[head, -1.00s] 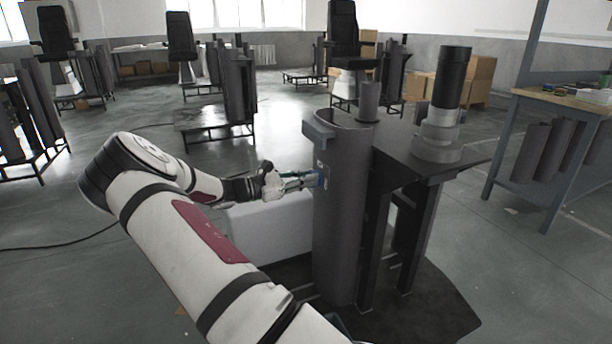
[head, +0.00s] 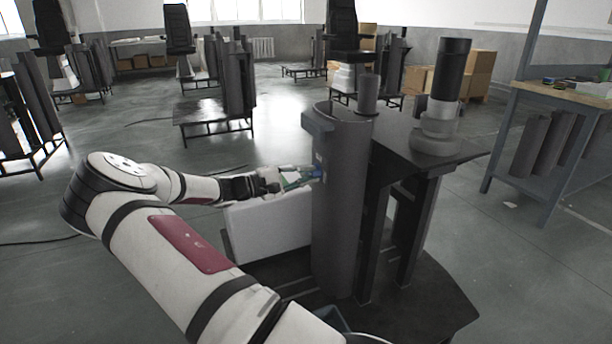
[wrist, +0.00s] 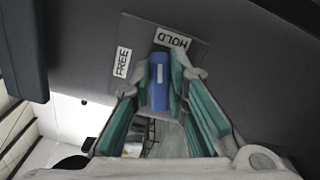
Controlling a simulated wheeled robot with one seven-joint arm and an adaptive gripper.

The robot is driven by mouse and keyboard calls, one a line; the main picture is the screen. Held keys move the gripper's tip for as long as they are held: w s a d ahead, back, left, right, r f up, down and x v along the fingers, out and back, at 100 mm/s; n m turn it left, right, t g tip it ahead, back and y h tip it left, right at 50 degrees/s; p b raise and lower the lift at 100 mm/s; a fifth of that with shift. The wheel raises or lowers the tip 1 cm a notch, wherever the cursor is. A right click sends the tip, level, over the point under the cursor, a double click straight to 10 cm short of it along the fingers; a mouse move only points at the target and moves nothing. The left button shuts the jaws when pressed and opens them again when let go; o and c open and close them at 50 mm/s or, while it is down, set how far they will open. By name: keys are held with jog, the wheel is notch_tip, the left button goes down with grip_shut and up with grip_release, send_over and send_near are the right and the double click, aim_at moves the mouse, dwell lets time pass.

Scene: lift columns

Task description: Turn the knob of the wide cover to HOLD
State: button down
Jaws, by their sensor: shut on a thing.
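The wide cover (head: 338,215) is a tall, dark grey curved shell on the near column. Its small blue knob (wrist: 159,88) sits on a grey plate in the wrist view. A FREE label (wrist: 122,62) is left of the knob and a HOLD label (wrist: 172,39) is above it, slightly right. The knob's long side runs nearly upright in that view, its upper end between the two labels, nearer HOLD. My gripper (wrist: 170,76) has its green-padded fingers on either side of the knob and is shut on it. In the head view my gripper (head: 306,176) reaches the cover's left side.
A pale panel (head: 268,228) stands below my gripper, left of the cover. A dark table (head: 425,155) with a round black post (head: 450,75) is at the right of the cover. A workbench (head: 545,95) stands far right. Open floor lies to the left.

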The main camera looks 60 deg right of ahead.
jog(key=shift+f+m+b, duration=0.15)
jog(key=shift+m+b, duration=0.05)
jog(key=shift+m, duration=0.65)
jog(key=shift+f+m+b, duration=0.15)
jog(key=shift+m+b, duration=0.05)
jog(key=shift+m, duration=0.65)
jog(key=c, duration=1.6)
grip_release()
jog(key=shift+o, duration=0.2)
jog(key=shift+m, duration=0.3)
jog(key=v, duration=1.2)
